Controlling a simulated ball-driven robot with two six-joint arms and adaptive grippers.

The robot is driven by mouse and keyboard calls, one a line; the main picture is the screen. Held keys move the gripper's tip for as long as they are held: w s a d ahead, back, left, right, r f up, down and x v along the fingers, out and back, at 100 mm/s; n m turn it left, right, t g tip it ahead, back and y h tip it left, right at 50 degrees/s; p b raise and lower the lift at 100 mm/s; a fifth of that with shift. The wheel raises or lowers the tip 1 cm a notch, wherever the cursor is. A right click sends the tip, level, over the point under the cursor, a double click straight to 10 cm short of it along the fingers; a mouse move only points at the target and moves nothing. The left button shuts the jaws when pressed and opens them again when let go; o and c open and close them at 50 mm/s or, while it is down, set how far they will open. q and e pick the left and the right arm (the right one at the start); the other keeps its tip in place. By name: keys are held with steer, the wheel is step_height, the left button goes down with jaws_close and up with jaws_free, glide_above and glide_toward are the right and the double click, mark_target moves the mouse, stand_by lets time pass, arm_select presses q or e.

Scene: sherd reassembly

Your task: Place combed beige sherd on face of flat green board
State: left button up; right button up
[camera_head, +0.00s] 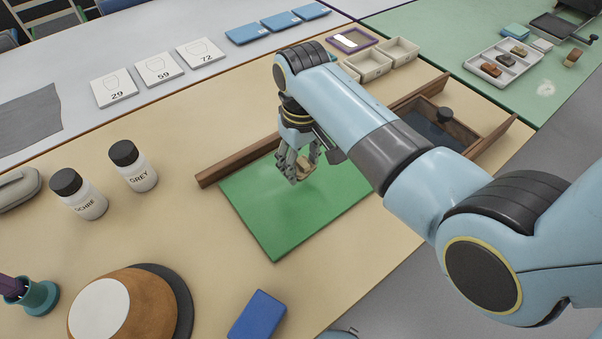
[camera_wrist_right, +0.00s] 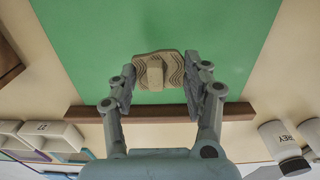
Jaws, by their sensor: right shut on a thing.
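The combed beige sherd (camera_wrist_right: 157,70) shows in the right wrist view, with dark wavy lines on its face and a raised block on it. My right gripper (camera_wrist_right: 158,84) is shut on it, one finger at each side. In the head view the sherd (camera_head: 304,168) is small and partly hidden by my right gripper (camera_head: 300,172). The flat green board (camera_head: 277,222) lies under the gripper, and its bare face also fills much of the wrist view (camera_wrist_right: 210,25). I cannot tell whether the sherd touches the board. My left gripper is not in view.
A wooden strip (camera_head: 235,162) runs along the board's far edge. A wooden box (camera_head: 440,122) stands to the right. Two labelled jars (camera_head: 133,166), a brown rounded form (camera_head: 130,305) and a blue block (camera_head: 257,315) are on the left and front. Beige trays (camera_head: 368,66) stand behind.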

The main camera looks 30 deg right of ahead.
mark_target(301, 167)
steer(key=shift+f, duration=1.95)
steer(key=shift+f+b, duration=0.15)
steer(key=shift+b, duration=0.15)
steer(key=o, duration=1.1)
steer(key=shift+o, duration=0.2)
step_height(301, 167, up, 12)
steer(key=shift+r+p, duration=0.15)
steer(key=shift+p, duration=0.85)
steer(key=shift+s, duration=0.1)
